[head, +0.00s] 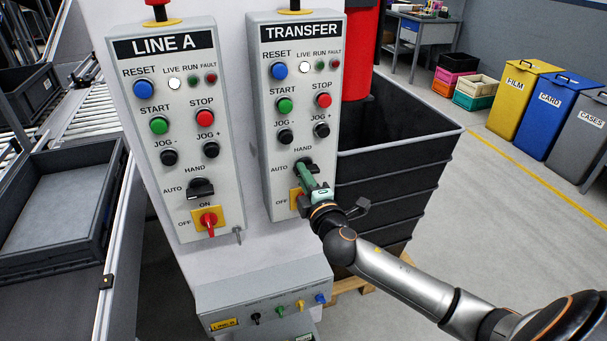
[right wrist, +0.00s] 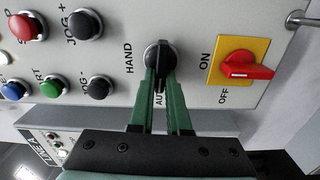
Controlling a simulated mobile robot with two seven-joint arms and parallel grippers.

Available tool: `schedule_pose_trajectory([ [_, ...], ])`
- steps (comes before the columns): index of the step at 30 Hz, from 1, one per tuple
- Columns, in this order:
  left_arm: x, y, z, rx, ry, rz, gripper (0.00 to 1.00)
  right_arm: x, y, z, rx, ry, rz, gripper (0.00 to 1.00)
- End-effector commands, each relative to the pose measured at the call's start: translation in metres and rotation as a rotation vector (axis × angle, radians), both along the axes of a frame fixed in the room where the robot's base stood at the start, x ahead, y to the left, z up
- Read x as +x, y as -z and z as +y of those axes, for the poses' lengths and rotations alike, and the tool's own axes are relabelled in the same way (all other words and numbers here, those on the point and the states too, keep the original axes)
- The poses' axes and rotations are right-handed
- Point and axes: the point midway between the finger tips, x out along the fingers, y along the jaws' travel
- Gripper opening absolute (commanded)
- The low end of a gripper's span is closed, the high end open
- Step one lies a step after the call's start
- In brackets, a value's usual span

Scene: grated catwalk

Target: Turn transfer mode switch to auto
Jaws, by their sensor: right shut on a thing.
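The TRANSFER panel (head: 296,125) has a black transfer mode switch with HAND marked above it and AUTO to its left. In the head view my right gripper (head: 306,178) covers much of this switch. In the right wrist view the switch (right wrist: 158,50) is clear, with the green fingers of my right gripper (right wrist: 160,78) shut on its handle from both sides. The handle lies in line with the AUTO label, which the fingers partly cover. I cannot make out a pointer mark. My left gripper is not in view.
A red ON/OFF switch (right wrist: 245,68) on a yellow plate sits just below the mode switch. The LINE A panel (head: 175,125), with its own mode knob (head: 201,188), stands to the left. A dark bin (head: 395,150) stands behind on the right. Open floor lies right.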

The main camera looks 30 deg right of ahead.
Motion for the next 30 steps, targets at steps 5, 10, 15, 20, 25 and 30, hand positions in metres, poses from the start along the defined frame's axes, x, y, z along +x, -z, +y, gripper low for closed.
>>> schedule_pose_trajectory([
  [5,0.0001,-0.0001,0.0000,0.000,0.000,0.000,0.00,0.0001,0.0004,0.0000,-0.052,0.000,0.011,0.00],
  [10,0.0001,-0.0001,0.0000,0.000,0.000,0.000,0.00,0.0001,0.0007,0.0001,-0.071,0.000,0.016,0.00],
  [15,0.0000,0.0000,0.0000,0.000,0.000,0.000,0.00,0.0001,0.0008,0.0001,-0.076,0.000,0.017,0.00],
  [20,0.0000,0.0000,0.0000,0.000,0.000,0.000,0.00,0.0001,0.0008,0.0001,-0.076,-0.001,0.017,0.00],
  [25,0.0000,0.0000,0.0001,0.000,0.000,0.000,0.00,0.0001,0.0009,0.0001,-0.075,-0.001,0.017,0.28],
  [30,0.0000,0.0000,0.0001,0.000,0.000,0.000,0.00,0.0000,0.0010,0.0001,-0.074,0.000,0.018,0.45],
])
